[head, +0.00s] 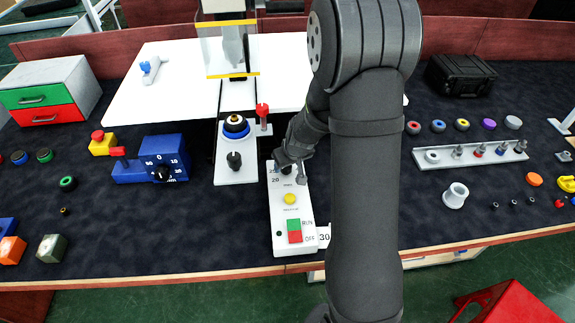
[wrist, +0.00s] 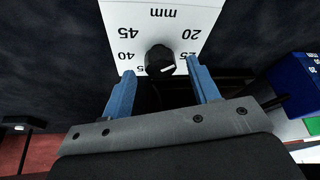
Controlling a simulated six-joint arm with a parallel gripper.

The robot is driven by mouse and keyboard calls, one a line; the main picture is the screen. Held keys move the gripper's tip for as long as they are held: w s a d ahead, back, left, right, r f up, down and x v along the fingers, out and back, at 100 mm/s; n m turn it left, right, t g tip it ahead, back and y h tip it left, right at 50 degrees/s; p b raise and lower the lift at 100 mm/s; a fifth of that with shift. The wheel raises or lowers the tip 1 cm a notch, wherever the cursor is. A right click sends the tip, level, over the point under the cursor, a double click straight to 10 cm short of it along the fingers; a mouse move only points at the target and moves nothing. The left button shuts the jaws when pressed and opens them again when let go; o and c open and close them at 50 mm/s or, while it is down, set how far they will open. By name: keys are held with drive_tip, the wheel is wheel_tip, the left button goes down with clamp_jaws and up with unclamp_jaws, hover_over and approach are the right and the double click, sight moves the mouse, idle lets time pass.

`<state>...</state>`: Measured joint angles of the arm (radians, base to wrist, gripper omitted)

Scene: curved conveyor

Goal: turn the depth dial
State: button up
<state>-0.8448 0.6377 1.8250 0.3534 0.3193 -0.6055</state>
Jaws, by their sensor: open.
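The depth dial (wrist: 160,58) is a black round knob with a white pointer mark, on a white panel (wrist: 135,15) printed with "mm" and numbers such as 20, 25, 40 and 45. In the wrist view the pointer slants to the lower right, below the 25. My gripper (wrist: 161,67) is open, with one blue finger on each side of the knob and a visible gap on both sides.
A blue box with another dial (head: 163,160) stands left; a white machine base (head: 235,165) with a red lever (head: 262,111) is close behind.

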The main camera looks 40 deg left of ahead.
drive_tip(key=shift+w+a+f, duration=0.1)
drive_tip(key=shift+a+f, duration=0.15)
drive_tip(key=shift+f, duration=0.45)
drive_tip(key=c, duration=1)
drive_tip(key=shift+o, duration=0.2)
drive_tip(key=shift+m+t, duration=0.3)
drive_tip(key=shift+m, duration=0.2)
drive_tip(key=shift+s+a+m+t+h, duration=0.1)
drive_tip(key=shift+m+t+h, duration=0.1)
drive_tip(key=shift+m, duration=0.55)
drive_tip(key=shift+s+a+m+t+h, duration=0.1)
drive_tip(key=shift+m+t+h, duration=0.1)
drive_tip(key=shift+m, duration=0.55)
drive_tip(key=shift+m+t+h, duration=0.4)
drive_tip(key=shift+m, duration=1.4)
